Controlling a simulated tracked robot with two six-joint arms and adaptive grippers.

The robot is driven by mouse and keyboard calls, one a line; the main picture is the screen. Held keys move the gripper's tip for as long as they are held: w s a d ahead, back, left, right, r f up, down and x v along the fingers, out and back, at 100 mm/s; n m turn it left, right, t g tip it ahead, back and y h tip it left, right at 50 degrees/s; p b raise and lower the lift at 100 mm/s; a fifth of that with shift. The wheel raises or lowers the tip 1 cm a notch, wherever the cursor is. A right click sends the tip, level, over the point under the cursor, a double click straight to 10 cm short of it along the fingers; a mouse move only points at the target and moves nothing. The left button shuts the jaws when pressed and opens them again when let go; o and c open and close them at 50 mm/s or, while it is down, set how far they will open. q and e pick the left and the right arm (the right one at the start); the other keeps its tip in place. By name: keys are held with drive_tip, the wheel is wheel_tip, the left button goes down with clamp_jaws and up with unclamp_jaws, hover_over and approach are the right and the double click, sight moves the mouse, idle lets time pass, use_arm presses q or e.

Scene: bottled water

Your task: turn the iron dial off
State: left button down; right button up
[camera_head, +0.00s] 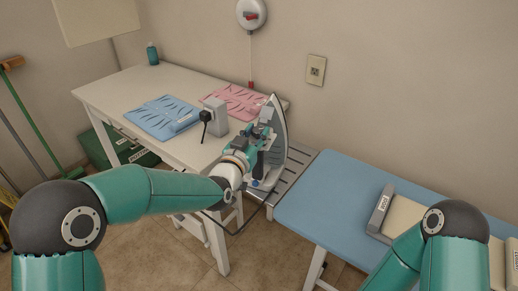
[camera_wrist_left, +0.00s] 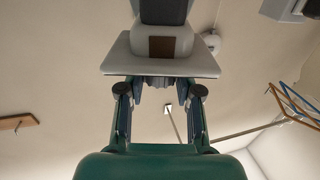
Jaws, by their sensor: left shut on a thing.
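The iron (camera_head: 279,119) stands upright with a grey soleplate, on a grey slatted rest between the white table and the blue board. My left gripper (camera_head: 264,152) is at its near side, shut on part of it. In the left wrist view, the two fingers of my left gripper (camera_wrist_left: 160,88) reach up to a pale grey body (camera_wrist_left: 120,56) with a brown square. A dark ridged part (camera_wrist_left: 158,82) shows between the fingertips; I cannot tell whether it is the dial. The right gripper is out of view; only my right arm shows at lower right.
The white table (camera_head: 110,90) holds a blue folded cloth (camera_head: 160,115), a pink one (camera_head: 236,99), a grey block with a black plug (camera_head: 214,117) and a teal bottle (camera_head: 152,54). A blue ironing board (camera_head: 330,195) lies right of the iron. A dark cord hangs below the iron.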

use_arm(q)
drive_tip(key=shift+w+a+f+m+g+h+b, duration=0.15)
drive_tip(key=shift+m+g+h+b, duration=0.1)
drive_tip(key=shift+m+h, duration=0.2)
drive_tip(key=shift+s+a+r+m+g+h+b, duration=0.1)
drive_tip(key=shift+m+g+h+b, duration=0.1)
drive_tip(key=shift+m+h, duration=0.25)
drive_tip(key=shift+w+r+m+g+h+p, duration=0.1)
drive_tip(key=shift+m+g+h+p, duration=0.1)
drive_tip(key=shift+m+g+h, duration=0.25)
drive_tip(key=shift+w+r+m+g+h+p, duration=0.1)
drive_tip(key=shift+m+g+h+p, duration=0.1)
drive_tip(key=shift+h, duration=0.45)
drive_tip(key=m+g+h+p, duration=0.2)
drive_tip(key=p, duration=0.1)
drive_tip(key=m+g+h+p, duration=0.2)
drive_tip(key=p, duration=0.2)
drive_tip(key=shift+w+a+r+g, duration=0.1)
drive_tip(key=shift+r+g, duration=0.1)
drive_tip(key=shift+g, duration=0.2)
drive_tip(key=shift+f+m+g+h+p, duration=0.2)
drive_tip(key=shift+m+g+h+p, duration=0.65)
drive_tip(key=shift+g+p, duration=0.3)
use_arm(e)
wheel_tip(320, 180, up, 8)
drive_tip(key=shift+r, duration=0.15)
